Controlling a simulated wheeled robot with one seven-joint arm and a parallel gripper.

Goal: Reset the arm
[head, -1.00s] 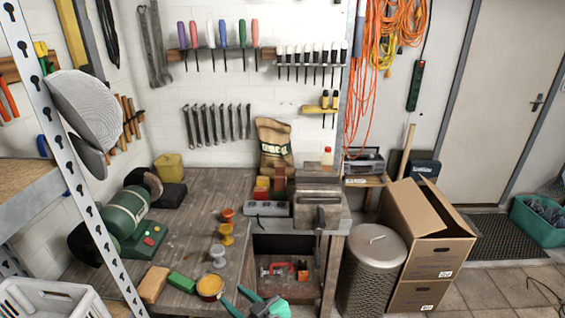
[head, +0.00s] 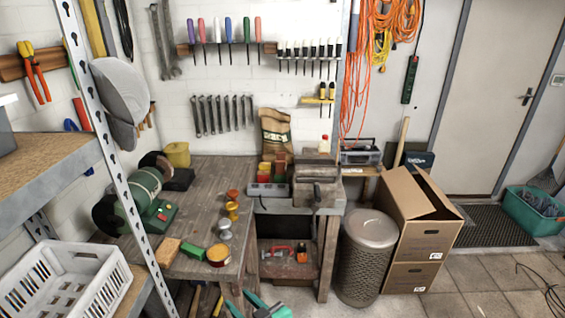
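My gripper (head: 236,297) shows at the bottom edge of the head view, low in front of the workbench. Its two teal fingers stand apart with nothing seen between them, so it looks open and empty. The teal and dark part of my arm (head: 272,311) behind it is mostly cut off by the frame. No other object is named by the task.
A wooden workbench (head: 215,180) holds a green bench grinder (head: 143,190), small pots and a vise (head: 316,183). A metal shelf with a white crate (head: 62,283) stands at left. A bin (head: 366,260) and cardboard boxes (head: 410,235) stand right.

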